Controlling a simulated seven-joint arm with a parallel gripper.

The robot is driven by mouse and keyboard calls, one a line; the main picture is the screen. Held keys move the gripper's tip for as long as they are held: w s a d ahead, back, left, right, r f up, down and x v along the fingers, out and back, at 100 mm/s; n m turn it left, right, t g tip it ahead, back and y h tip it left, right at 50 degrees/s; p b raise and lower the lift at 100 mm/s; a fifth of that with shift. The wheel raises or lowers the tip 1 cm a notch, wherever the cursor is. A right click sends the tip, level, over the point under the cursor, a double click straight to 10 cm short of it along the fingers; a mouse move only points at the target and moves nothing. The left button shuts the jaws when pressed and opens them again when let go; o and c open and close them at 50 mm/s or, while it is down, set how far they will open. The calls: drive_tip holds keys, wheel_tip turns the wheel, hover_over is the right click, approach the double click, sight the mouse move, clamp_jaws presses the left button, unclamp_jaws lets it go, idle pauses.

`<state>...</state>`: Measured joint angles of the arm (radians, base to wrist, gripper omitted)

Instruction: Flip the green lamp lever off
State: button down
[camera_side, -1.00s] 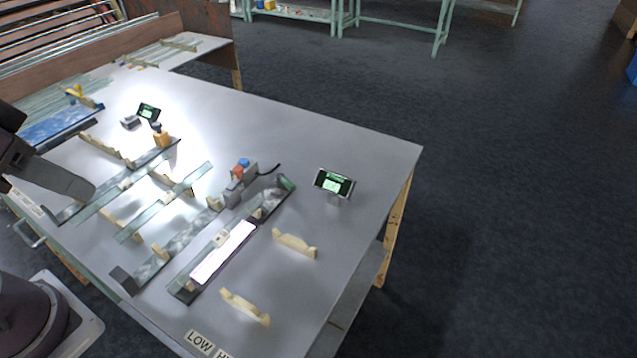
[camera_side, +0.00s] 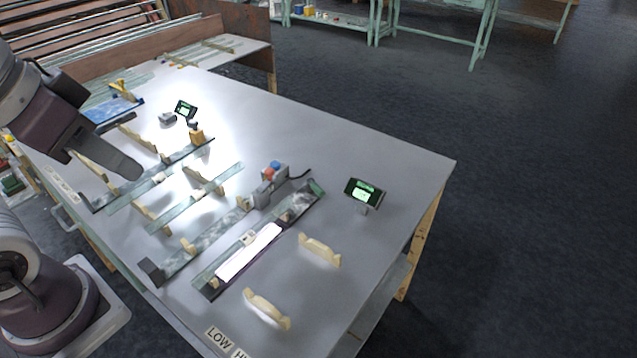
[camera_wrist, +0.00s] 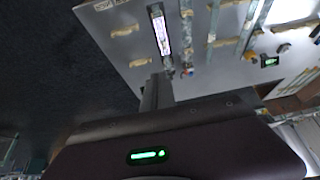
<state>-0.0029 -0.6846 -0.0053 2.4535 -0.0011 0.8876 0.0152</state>
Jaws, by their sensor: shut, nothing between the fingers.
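I cannot clearly pick out a green lamp lever. A long lit white lamp bar (camera_side: 248,252) lies in a dark rail on the table, with a green patch (camera_side: 317,188) at the rail's far end. The bar also shows in the wrist view (camera_wrist: 160,33). A grey box (camera_side: 271,184) with a red and a blue knob stands beside the rail. My gripper (camera_side: 128,169) is shut and empty above the table's left part, apart from the lamp bar. In the wrist view, its dark fingers (camera_wrist: 157,92) point toward the table.
Small displays with green screens stand at the right (camera_side: 364,192) and back (camera_side: 186,109). An orange block (camera_side: 196,136) stands near bright glare. The table's right corner (camera_side: 420,165) is clear.

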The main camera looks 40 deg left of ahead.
drive_tip(key=w+d+f+m+g, duration=0.1)
drive_tip(key=w+d+f+m, duration=0.1)
drive_tip(key=w, duration=2.2)
drive_tip(key=w+f+m+h, duration=0.1)
drive_tip(key=w+f, duration=1.4)
drive_tip(key=f, duration=0.2)
drive_tip(key=shift+w+d+f+m+g, duration=0.25)
drive_tip(key=shift+w+d+m+g, duration=0.1)
drive_tip(key=shift+w+m+g, duration=0.05)
